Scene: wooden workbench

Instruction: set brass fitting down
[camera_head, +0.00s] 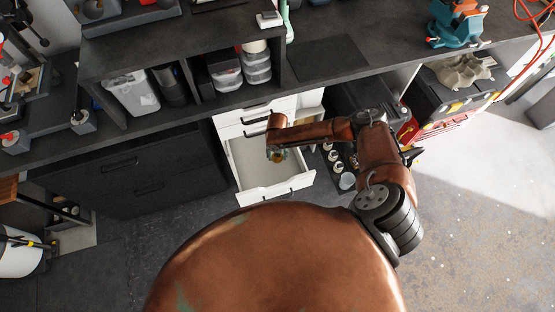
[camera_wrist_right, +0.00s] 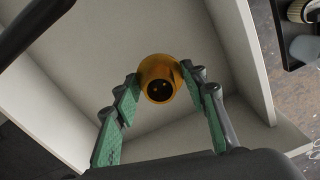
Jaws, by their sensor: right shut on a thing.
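The brass fitting (camera_wrist_right: 158,78) is a short golden cylinder with a dark round opening facing the wrist camera. My right gripper (camera_wrist_right: 160,92) has its green-padded fingers on both sides of it, with the fingertips at its edges. In the head view my right gripper (camera_head: 277,154) is small, at the end of my copper arm, over the open white drawer (camera_head: 243,192). The fitting is in or just above the drawer; I cannot tell whether it touches the bottom. The drawer's pale floor (camera_wrist_right: 115,45) shows behind it. My left gripper is not in view.
The drawer looks otherwise empty, with walls close around the gripper. A dark rack (camera_head: 346,180) with several round items stands to its right. The dark worktop (camera_head: 330,58) is above, and dark cabinets (camera_head: 130,178) are to the left.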

